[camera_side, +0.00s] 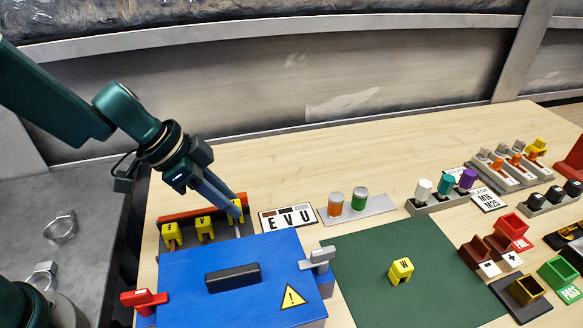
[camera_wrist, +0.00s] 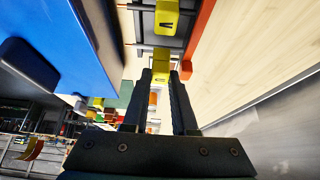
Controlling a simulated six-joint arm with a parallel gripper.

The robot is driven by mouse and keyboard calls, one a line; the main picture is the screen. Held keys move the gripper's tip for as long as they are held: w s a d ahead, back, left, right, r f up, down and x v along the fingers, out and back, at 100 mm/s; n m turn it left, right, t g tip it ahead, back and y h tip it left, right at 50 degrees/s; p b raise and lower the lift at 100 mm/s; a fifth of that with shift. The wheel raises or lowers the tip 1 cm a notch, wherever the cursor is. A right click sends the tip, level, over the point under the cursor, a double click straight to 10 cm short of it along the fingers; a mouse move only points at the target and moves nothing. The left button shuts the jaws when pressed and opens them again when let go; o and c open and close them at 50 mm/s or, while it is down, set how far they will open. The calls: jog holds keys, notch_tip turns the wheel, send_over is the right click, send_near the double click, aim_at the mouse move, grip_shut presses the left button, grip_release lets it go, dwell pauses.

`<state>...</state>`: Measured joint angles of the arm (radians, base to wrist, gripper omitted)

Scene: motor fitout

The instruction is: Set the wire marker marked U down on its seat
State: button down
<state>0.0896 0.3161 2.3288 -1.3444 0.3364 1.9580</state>
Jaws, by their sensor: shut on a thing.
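My gripper (camera_side: 232,210) is shut on a yellow wire marker (camera_side: 235,210) at the right end of the seat rack. In the wrist view this marker (camera_wrist: 160,68) sits between the tips of my gripper (camera_wrist: 161,82); its letter cannot be read. It is at or just above the rack; contact with the seat cannot be made out. Two other yellow markers stand in the rack to its left, a left one (camera_side: 172,236) and a middle one (camera_side: 204,228). The wrist view shows a neighbouring marker (camera_wrist: 167,15) with a V-like letter.
The blue box (camera_side: 185,280) with a black handle stands directly in front of the rack. A yellow marker W (camera_side: 400,270) stands on the green mat (camera_side: 360,255). Orange and green cylinders (camera_side: 347,203) stand behind the mat.

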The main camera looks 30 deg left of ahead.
jog(key=shift+f, duration=1.3)
jog(key=c, duration=0.6)
grip_release()
jog(key=shift+r, duration=0.1)
jog(key=shift+v, duration=2.05)
jog(key=shift+s+a+r, duration=0.15)
jog(key=shift+s+r, duration=0.1)
jog(key=shift+r, duration=0.05)
